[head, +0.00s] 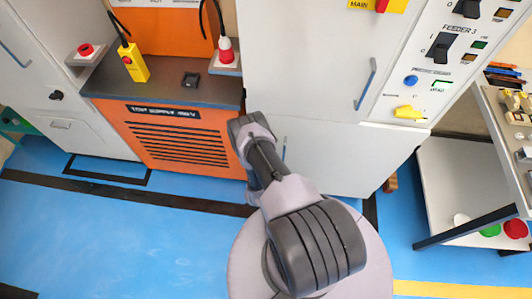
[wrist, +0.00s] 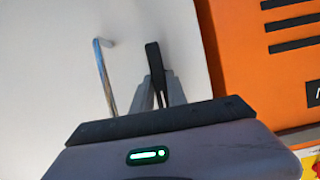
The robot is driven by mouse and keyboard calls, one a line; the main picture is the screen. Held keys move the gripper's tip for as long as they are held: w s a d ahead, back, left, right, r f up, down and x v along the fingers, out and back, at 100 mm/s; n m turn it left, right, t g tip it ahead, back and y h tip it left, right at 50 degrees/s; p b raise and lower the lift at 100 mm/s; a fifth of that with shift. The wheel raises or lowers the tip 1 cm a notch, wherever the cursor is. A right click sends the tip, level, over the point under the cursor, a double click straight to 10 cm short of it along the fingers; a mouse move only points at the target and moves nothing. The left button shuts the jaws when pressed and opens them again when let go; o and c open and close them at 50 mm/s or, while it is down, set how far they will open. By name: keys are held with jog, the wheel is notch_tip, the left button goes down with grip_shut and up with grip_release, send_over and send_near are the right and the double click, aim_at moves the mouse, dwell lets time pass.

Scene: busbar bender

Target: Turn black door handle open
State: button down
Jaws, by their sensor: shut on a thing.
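The black door handle (wrist: 152,57) shows in the wrist view as a dark narrow lever on a white door (wrist: 60,50). It points nearly up the picture, tilted slightly left. My gripper (wrist: 158,80) is shut on its lower part, with one grey finger on each side. In the head view my arm hides the gripper and this handle in front of the lower white cabinet (head: 330,155). The door looks closed there.
A metal pull bar (wrist: 104,76) stands left of the gripper in the wrist view. The orange test supply unit (head: 165,135) is close on the left in the head view. A cart (head: 470,190) stands at the right. Blue floor in front is mostly clear.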

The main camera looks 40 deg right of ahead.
jog(key=shift+w+r, duration=0.1)
jog(key=c, duration=1.3)
grip_release()
jog(key=p+v, duration=0.9)
jog(key=v, duration=0.8)
jog(key=shift+a, duration=0.25)
